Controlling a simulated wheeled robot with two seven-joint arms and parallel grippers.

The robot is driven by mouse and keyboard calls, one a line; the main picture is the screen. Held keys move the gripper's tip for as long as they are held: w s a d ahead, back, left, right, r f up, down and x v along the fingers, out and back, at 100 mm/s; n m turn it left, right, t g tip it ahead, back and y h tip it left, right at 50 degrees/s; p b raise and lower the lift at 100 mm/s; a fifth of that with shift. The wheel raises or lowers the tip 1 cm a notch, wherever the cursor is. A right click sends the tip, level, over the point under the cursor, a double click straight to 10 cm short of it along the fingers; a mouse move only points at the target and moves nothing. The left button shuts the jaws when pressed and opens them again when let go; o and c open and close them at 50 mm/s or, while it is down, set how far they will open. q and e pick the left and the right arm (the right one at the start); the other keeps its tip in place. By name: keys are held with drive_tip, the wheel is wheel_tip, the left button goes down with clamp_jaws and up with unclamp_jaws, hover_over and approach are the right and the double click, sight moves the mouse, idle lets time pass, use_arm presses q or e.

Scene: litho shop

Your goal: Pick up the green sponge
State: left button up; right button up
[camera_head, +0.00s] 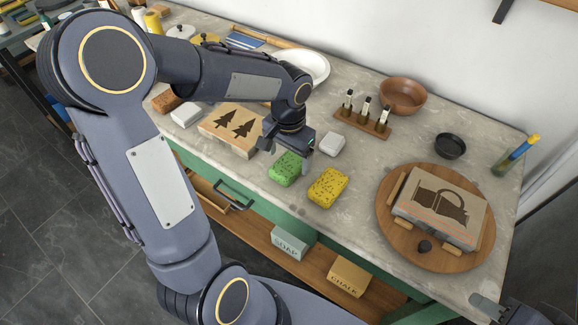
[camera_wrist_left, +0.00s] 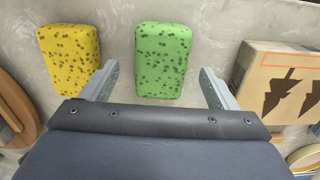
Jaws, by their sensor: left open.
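The green sponge (camera_head: 286,169) lies flat on the grey stone worktop, a speckled block with rounded corners. In the left wrist view the green sponge (camera_wrist_left: 162,60) is ahead of my left gripper, in line with the gap between its fingers. My left gripper (camera_head: 284,150) is open and empty, just above and behind the green sponge. Its two fingers also show in the left wrist view (camera_wrist_left: 158,88), spread wide. A grey tip of my right gripper (camera_head: 488,308) shows at the bottom right edge; its jaws cannot be made out.
A yellow sponge (camera_head: 327,188) lies close beside the green one. A tree-patterned block (camera_head: 228,130) and a pale grey block (camera_head: 331,144) are nearby. A round wooden board (camera_head: 394,239) carries a stone at the right. The green counter's front edge is close, with an open drawer (camera_head: 205,190) below.

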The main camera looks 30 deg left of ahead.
sight(287, 164)
use_arm(q)
wheel_tip(287, 164, down, 3)
drive_tip(key=shift+s+f, duration=0.1)
drive_tip(key=shift+f, duration=0.1)
drive_tip(key=shift+a, duration=0.1)
drive_tip(key=c, duration=1.1)
drive_tip(key=shift+o, duration=0.2)
drive_tip(key=shift+r, duration=0.2)
